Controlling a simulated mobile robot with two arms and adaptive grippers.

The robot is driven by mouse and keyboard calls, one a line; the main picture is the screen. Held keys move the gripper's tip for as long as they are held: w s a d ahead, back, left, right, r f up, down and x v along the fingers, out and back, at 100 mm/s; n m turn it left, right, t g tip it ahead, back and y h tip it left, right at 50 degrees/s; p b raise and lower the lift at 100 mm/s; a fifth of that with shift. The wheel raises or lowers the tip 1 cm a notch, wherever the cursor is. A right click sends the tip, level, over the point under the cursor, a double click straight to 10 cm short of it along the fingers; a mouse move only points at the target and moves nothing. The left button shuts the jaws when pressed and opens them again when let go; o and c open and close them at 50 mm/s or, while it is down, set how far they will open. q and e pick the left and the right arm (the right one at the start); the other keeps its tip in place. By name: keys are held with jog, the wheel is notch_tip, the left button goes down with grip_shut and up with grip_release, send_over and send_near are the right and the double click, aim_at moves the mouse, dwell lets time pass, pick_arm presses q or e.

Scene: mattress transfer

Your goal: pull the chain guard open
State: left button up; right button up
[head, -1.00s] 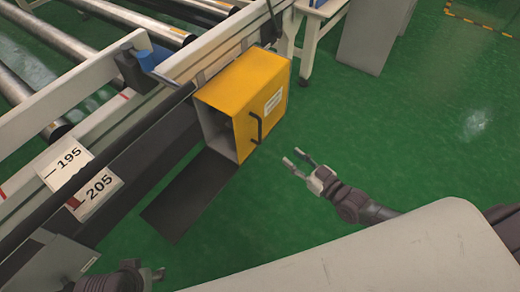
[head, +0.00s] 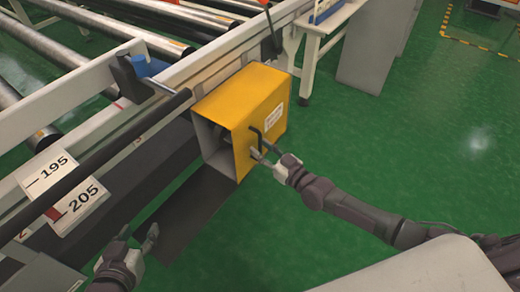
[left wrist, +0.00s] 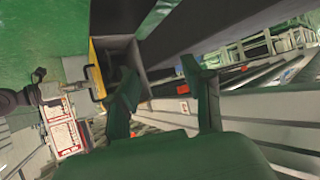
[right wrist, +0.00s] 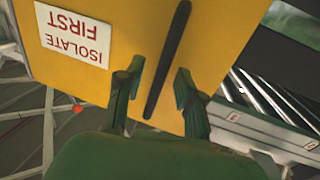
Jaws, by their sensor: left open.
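The chain guard (head: 240,108) is a yellow box on the side of the conveyor frame, with an open near end. Its dark bar handle (head: 273,124) is on the right-hand face; in the right wrist view the handle (right wrist: 167,60) runs between the two fingers. My right gripper (head: 262,154) is open at the lower end of the handle, and no finger clearly presses on it. My left gripper (head: 138,240) is open and empty at the lower left, below the conveyor rail and apart from the guard. The guard's far side is hidden.
The conveyor with metal rollers (head: 130,38) and a pale side rail fills the upper left. A dark panel (head: 195,215) lies below the guard. A grey cabinet (head: 372,45) stands at the back. Green floor (head: 420,150) is free at right.

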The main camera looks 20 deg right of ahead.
jog(key=shift+w+a, duration=0.25)
jog(key=shift+w, duration=0.3)
grip_shut()
